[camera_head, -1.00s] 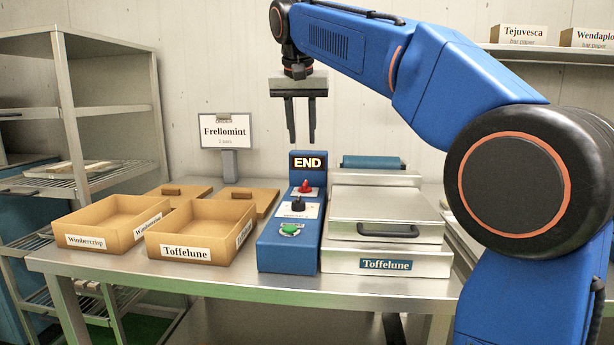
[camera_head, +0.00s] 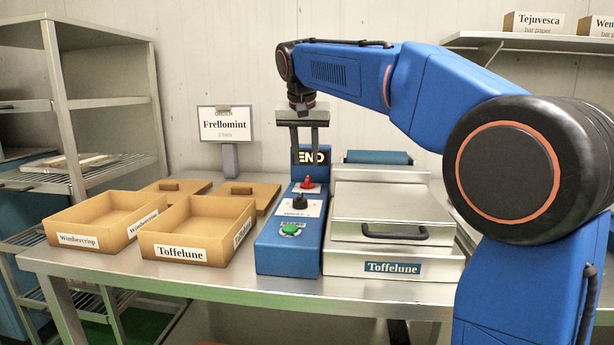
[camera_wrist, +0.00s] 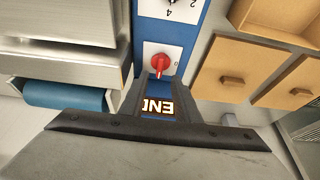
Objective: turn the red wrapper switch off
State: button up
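The red wrapper switch (camera_head: 309,185) is a small red knob on a white plate, on the blue control box (camera_head: 290,250), just below the lit END display (camera_head: 322,157). In the wrist view the red switch (camera_wrist: 159,64) shows clearly on its plate, with a small mark beside it; I cannot tell its setting. My gripper (camera_head: 305,152) points down, above and behind the switch, in front of the display. Its fingers are apart with nothing between them. In the wrist view the fingers flank the END display.
A black dial (camera_head: 299,202) and a green button (camera_head: 291,229) sit nearer the front of the box. The wrapper machine (camera_head: 390,205) with a black handle stands right. Open cardboard boxes labelled Toffelune (camera_head: 180,253) and Wimbercrisp (camera_head: 78,239) stand left.

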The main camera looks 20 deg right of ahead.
aim_at(307, 178)
jog(key=x, duration=0.7)
grip_shut()
